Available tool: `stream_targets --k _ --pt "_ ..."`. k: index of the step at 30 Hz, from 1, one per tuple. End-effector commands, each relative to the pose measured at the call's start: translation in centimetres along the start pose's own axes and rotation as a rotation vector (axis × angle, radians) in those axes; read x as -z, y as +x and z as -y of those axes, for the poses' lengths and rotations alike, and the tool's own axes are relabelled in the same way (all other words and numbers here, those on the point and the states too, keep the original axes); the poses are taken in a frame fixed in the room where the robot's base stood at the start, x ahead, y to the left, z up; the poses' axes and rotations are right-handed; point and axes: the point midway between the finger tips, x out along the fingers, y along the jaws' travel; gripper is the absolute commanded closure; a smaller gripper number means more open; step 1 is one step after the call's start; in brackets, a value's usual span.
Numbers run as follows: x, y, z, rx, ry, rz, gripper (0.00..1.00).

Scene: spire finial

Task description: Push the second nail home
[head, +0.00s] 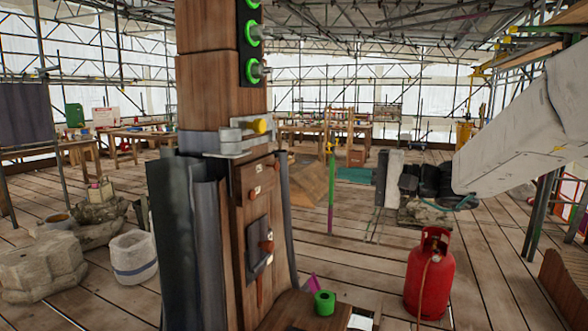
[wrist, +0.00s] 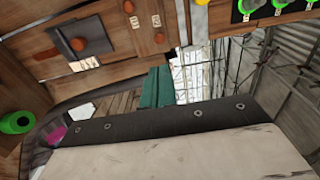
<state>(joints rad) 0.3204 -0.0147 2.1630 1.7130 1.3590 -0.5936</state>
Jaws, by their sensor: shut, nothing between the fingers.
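One nail head (head: 266,246) is on a dark plate (head: 257,262). The other nail head (head: 277,164) is higher, at the edge of a wooden block (head: 255,190). I cannot tell which is the second nail or how deep either sits. My gripper (head: 380,182) is shut and empty, to the right of the post and apart from it.
Green rings (head: 252,34) line a black strip high on the post, above a metal bracket with a yellow knob (head: 260,126). A green roll (head: 324,302) sits on a low ledge. A red gas bottle (head: 428,275) stands right. Open plank floor lies between post and bottle.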

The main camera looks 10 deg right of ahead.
Motion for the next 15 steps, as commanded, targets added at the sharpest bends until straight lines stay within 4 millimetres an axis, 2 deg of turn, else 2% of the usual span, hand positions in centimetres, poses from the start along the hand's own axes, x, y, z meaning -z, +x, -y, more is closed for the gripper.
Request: stream_targets --k 4,7,15 --pt "-0.1 0.9 -0.1 -0.001 0.001 0.003 1.00" --pt "-0.1 2.3 -0.1 -0.001 0.001 0.005 1.00" --pt "-0.2 8.1 -0.1 -0.001 0.001 0.006 1.00"
